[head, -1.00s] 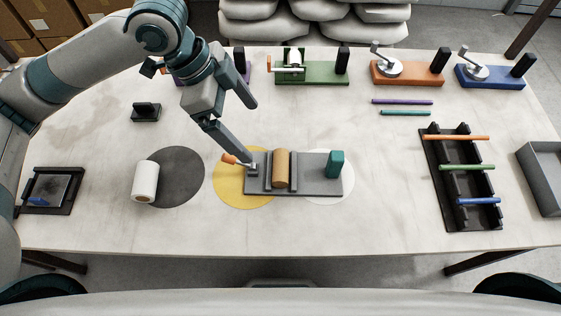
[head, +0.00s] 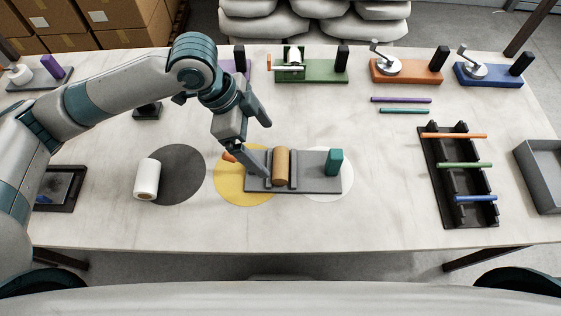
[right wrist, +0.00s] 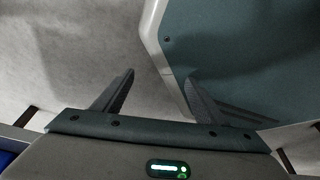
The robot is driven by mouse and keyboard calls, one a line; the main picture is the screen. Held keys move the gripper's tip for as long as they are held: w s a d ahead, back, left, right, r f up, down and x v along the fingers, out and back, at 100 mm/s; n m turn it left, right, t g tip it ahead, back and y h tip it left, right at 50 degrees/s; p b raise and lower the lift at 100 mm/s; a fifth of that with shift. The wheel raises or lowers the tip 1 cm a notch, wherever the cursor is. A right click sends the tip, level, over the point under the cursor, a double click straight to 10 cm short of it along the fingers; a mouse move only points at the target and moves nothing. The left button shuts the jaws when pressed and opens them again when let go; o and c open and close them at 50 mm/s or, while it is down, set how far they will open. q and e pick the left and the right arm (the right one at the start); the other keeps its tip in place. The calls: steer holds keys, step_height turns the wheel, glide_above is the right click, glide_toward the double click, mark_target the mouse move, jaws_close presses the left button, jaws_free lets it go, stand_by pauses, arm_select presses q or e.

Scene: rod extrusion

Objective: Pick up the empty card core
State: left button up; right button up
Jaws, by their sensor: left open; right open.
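My left gripper (head: 263,143) is open and empty. One finger points down near the fixture's left end, just left of the core; the other finger is farther back, above the table. Whether the near finger touches the fixture I cannot tell. It partly hides the fixture's orange handle (head: 229,156). My right gripper (right wrist: 160,92) shows only in the right wrist view, open with nothing between its fingers.
A teal block (head: 335,162) stands on the fixture's right end. A white roll (head: 146,179) is at the left, on the edge of a dark disc (head: 180,177). A black rack (head: 432,180) with coloured rods stands at the right. Coloured stations line the back.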

mark_target(280, 161)
arm_select(q)
steer(key=x, duration=0.3)
steer(key=shift+d+f, duration=0.2)
steer(key=shift+f, duration=0.15)
steer(key=shift+d+f, duration=0.15)
steer(key=shift+f, duration=0.2)
arm_select(e)
steer(key=s, duration=0.1)
steer(key=s+d, duration=0.1)
steer(key=s+g, duration=0.1)
steer(key=shift+d+f, duration=0.25)
steer(key=shift+d, duration=0.05)
arm_select(q)
steer(key=shift+f+p, duration=0.1)
steer(key=shift+p, duration=0.25)
arm_select(e)
steer(key=shift+r, duration=0.15)
